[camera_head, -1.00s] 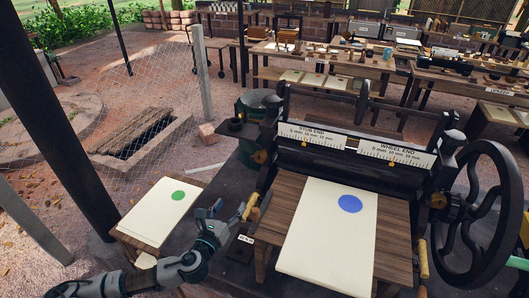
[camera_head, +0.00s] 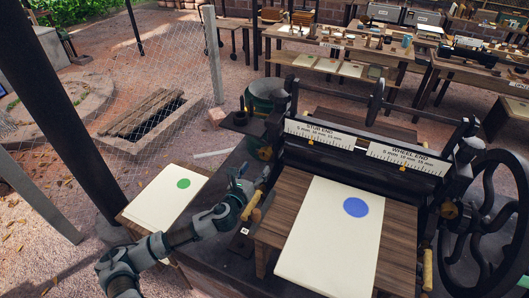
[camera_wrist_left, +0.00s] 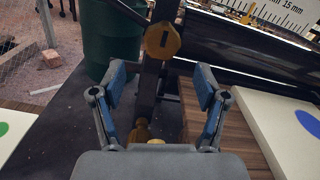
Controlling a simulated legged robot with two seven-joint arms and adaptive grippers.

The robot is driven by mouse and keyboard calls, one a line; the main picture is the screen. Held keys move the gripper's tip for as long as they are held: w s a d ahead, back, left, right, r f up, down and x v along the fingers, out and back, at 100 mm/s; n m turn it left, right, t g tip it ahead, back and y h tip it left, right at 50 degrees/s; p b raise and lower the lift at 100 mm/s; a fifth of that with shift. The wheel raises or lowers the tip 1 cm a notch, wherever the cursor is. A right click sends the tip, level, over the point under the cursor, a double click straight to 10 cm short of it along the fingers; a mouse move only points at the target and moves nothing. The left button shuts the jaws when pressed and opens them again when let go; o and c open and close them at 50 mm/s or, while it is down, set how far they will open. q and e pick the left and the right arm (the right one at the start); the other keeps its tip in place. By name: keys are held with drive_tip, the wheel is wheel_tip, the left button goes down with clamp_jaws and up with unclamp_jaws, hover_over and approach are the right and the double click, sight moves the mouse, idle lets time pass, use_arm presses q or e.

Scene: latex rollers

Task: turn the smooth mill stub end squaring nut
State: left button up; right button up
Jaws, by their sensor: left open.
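The mill (camera_head: 365,150) has a scale labelled STUB END (camera_head: 320,132) on its left and one labelled WHEEL END (camera_head: 397,157) on its right. A brass nut (camera_head: 265,153) sits low on the frame at the stub end. In the left wrist view the brass nut (camera_wrist_left: 162,40) is hexagonal with a dark slot, ahead of my fingers and between their lines. My left gripper (camera_head: 246,174) is beside the mill's left side, just short of the nut. In the wrist view its blue-padded fingers (camera_wrist_left: 160,84) are spread and empty.
A cream sheet with a blue dot (camera_head: 330,235) lies on the mill's wooden bed. A sheet with a green dot (camera_head: 165,200) lies at the left. A green drum (camera_wrist_left: 108,35) stands left of the nut. A large handwheel (camera_head: 490,215) is at the right.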

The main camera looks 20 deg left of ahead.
sight(264, 157)
use_arm(q)
drive_tip(key=w+p, duration=0.1)
drive_tip(key=w, duration=0.7)
drive_tip(key=shift+w+d, duration=0.1)
drive_tip(key=c, duration=1.2)
